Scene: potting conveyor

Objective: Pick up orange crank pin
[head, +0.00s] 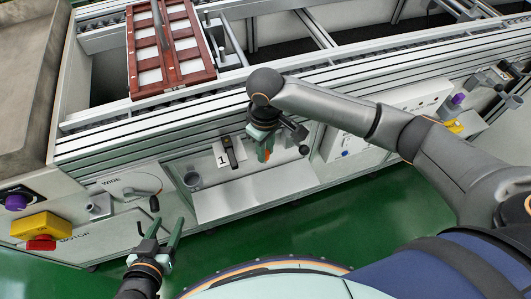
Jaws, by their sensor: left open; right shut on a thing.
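My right gripper (264,150) hangs in front of the conveyor's front panel, right of the plate marked 1. It is shut on a small orange piece, the orange crank pin (263,156), of which only a small part shows between the fingers. A black lever with a round knob (303,150) shows just right of this gripper; whether they touch I cannot tell. My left gripper (162,226) is open and empty at the lower left, below the panel marked WIDE.
A brown frame with pale panels (175,52) lies on the conveyor. A black handle (229,152) sits on the plate marked 1. A yellow and red switch box (42,229) is at far left. Green floor is clear.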

